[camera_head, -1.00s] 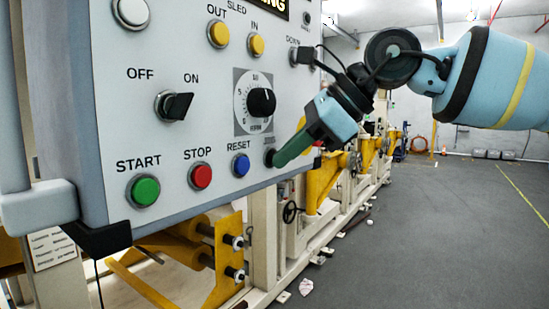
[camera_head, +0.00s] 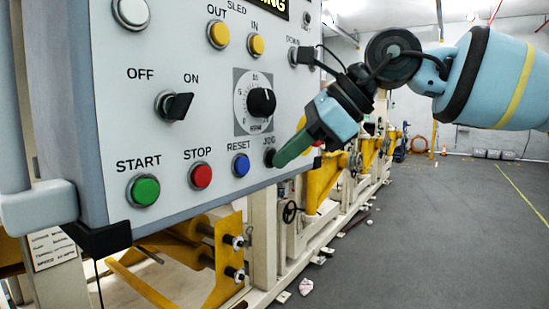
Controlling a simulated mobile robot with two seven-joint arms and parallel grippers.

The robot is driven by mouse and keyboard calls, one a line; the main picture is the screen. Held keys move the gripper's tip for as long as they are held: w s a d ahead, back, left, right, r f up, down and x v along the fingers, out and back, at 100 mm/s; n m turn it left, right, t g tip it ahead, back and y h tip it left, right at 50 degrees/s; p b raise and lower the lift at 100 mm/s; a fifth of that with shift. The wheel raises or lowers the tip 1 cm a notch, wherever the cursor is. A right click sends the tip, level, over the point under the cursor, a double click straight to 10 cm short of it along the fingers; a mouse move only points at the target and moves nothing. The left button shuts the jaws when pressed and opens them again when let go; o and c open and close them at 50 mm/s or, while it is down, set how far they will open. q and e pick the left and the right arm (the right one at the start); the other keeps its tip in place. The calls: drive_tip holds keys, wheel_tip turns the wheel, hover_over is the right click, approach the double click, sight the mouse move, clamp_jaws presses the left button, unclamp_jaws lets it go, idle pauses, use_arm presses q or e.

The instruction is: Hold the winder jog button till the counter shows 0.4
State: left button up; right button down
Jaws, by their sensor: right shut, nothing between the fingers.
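The jog button (camera_head: 269,156) is a small dark button at the lower right of the grey control panel, under the JOG label. My right gripper (camera_head: 278,161) has green fingers, shut and empty, with the tips at the button's right edge. They partly cover the button. I cannot tell whether the tips touch it or press it in. No counter readout shows in this view. My left gripper is not in view.
The panel (camera_head: 130,100) also carries a blue RESET button (camera_head: 240,165), a red STOP button (camera_head: 201,176), a green START button (camera_head: 143,190), an OFF/ON switch (camera_head: 175,106) and a dial (camera_head: 261,102). Yellow machine frames stand behind. The grey floor at right is mostly clear.

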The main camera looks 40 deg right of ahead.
drive_tip(key=shift+s, duration=0.15)
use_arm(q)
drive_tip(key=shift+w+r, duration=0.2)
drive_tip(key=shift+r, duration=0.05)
use_arm(e)
drive_tip(key=shift+s+d, duration=0.25)
drive_tip(key=shift+s, duration=0.4)
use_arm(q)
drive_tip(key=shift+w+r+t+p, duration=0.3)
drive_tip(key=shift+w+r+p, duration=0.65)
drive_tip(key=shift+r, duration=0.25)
use_arm(e)
drive_tip(key=s, duration=0.2)
drive_tip(key=s+d, duration=0.1)
drive_tip(key=s, duration=0.2)
drive_tip(key=shift+d, duration=0.15)
drive_tip(key=shift+w, duration=0.1)
